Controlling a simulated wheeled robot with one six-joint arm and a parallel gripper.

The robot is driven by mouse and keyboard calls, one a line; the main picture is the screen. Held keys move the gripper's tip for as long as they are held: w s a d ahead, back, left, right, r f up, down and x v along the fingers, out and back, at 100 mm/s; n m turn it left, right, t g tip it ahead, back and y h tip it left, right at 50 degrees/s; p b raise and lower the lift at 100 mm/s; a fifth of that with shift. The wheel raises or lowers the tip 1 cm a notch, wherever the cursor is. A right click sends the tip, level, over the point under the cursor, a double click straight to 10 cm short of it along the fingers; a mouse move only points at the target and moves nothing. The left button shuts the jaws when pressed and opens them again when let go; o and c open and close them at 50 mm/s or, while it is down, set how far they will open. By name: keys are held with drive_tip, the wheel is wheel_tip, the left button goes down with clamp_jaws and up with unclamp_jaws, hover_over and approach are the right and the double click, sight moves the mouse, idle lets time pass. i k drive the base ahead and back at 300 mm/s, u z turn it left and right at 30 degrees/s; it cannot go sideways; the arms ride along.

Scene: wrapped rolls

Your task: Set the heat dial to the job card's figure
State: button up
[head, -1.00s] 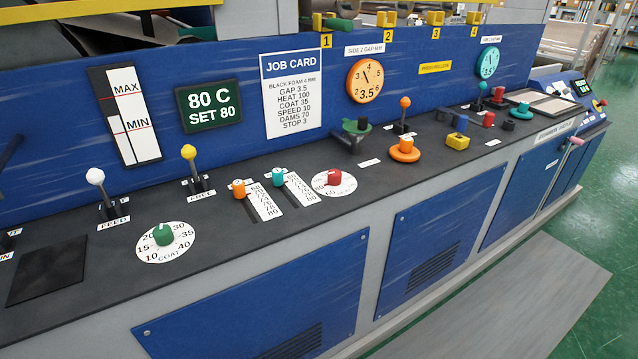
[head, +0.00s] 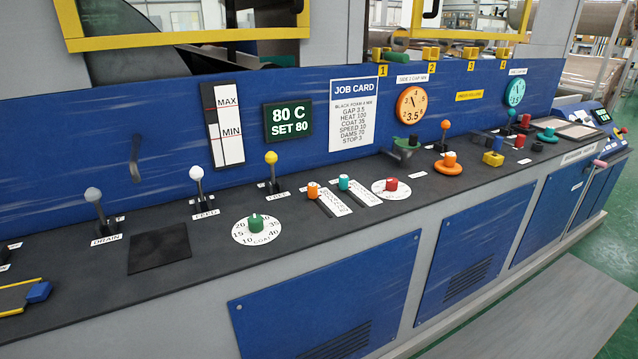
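The job card (head: 355,112) is a white sheet on the blue back panel; it reads HEAT 100, with GAP 3.5, COAT 35, SPEED 10, DAMS 70 and STOP 3. The green display (head: 288,122) left of it reads 80 C, SET 80. A dial with a red knob (head: 391,184) on a white round scale sits on the dark console below the card; its figures are too small to read surely now. A dial with a green knob (head: 256,220) is marked COAT. My gripper is not in the head view.
Levers marked DRAIN (head: 96,210) and FEED (head: 198,187) and a yellow-knobbed lever (head: 272,172) stand along the console. Orange (head: 313,190) and teal (head: 344,183) sliders sit between the two dials. A grey floor strip and green floor (head: 607,262) lie in front.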

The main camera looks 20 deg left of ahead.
sight(392, 183)
drive_tip(key=u, duration=0.5)
drive_tip(key=i, duration=1)
